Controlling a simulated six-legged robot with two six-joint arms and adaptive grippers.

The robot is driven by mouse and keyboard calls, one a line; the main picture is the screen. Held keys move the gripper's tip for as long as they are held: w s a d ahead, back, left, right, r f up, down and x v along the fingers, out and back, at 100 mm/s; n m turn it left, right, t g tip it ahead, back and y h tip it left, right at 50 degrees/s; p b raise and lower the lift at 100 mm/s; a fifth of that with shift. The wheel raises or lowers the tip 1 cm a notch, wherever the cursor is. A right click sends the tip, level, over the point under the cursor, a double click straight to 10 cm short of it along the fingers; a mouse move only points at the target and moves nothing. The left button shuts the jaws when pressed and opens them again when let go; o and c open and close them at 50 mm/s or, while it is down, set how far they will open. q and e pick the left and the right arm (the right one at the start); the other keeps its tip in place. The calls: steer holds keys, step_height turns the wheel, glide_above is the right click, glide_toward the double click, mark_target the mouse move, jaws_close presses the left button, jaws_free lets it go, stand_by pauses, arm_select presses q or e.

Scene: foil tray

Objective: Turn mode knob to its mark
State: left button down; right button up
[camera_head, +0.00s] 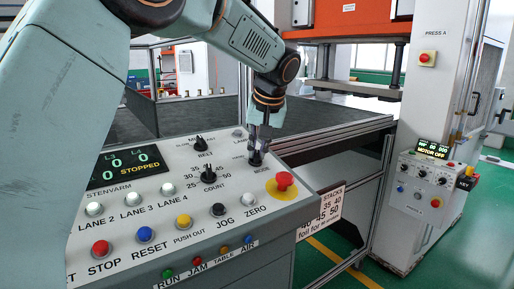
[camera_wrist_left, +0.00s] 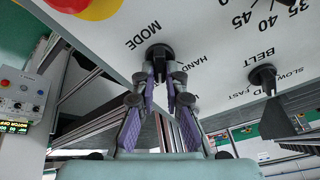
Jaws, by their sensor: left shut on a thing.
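The mode knob (camera_head: 255,158) is a small black knob at the right end of the grey control panel (camera_head: 250,203), with the word MODE printed beside it. My left gripper (camera_head: 259,142) comes down onto it from above and is shut on it. In the left wrist view, the mode knob (camera_wrist_left: 159,53) shows between the tips of the two purple-padded fingers (camera_wrist_left: 162,75). The label MODE and part of a label reading HAND are legible there. The fingers partly cover the knob, so I cannot tell which way its pointer faces. My right gripper is not in view.
The belt knob (camera_head: 199,142) and count knob (camera_head: 209,174) stand left of the mode knob. A red emergency button (camera_head: 284,180) on a yellow disc is close at the right. Several coloured push-buttons line the panel's front. A press control box (camera_head: 428,180) stands farther right.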

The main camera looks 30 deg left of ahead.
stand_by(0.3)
arm_select(q)
steer(key=shift+n, duration=0.4)
steer(key=n+y, duration=0.1)
steer(key=n, duration=0.5)
steer(key=shift+a+r+g, duration=0.1)
steer(key=shift+g, duration=0.3)
steer(key=n, duration=0.3)
steer(key=shift+s+n, duration=0.1)
steer(key=shift+n, duration=0.2)
steer(key=shift+n+g, duration=0.5)
steer(key=shift+n, duration=1.4)
